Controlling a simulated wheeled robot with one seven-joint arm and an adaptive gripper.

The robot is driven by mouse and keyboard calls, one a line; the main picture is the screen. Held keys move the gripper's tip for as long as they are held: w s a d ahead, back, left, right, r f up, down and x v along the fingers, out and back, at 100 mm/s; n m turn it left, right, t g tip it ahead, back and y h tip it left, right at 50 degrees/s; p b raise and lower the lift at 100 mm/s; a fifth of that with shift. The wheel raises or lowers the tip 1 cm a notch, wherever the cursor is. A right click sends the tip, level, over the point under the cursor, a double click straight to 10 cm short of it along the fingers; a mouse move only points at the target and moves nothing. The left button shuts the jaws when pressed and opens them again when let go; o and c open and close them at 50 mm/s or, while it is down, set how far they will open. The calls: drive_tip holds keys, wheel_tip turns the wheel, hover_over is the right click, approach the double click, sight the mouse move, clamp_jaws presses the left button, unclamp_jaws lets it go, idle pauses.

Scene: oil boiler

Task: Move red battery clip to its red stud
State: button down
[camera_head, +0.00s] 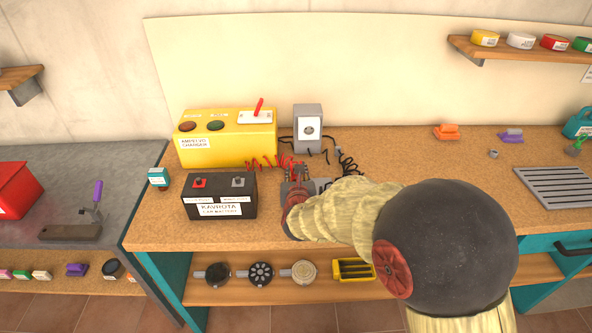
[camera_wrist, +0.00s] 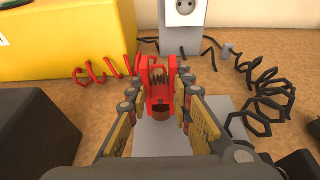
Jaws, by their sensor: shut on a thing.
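The red battery clip (camera_wrist: 160,82) is between the fingers of my gripper (camera_wrist: 160,112), which is shut on it just above the bench. A coiled red cable (camera_wrist: 106,70) runs from the clip toward the yellow charger. In the head view my gripper (camera_head: 297,180) is right of the black car battery (camera_head: 219,200), with the clip mostly hidden by my arm. The red stud (camera_head: 199,182) is on the battery's top left, and a grey stud (camera_head: 238,181) is on its top right. The battery's dark corner (camera_wrist: 35,130) shows at left in the wrist view.
The yellow charger (camera_head: 225,145) with a red lever stands behind the battery. A grey socket box (camera_head: 308,128) and a coiled black cable (camera_head: 347,162) are behind and right of my gripper. A grey plate (camera_wrist: 160,142) lies under it. The bench to the right is mostly clear.

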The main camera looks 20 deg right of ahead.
drive_tip(key=shift+f, duration=0.65)
drive_tip(key=c, duration=1.5)
unclamp_jaws()
drive_tip(key=v, duration=1.2)
drive_tip(key=shift+a+r, duration=0.1)
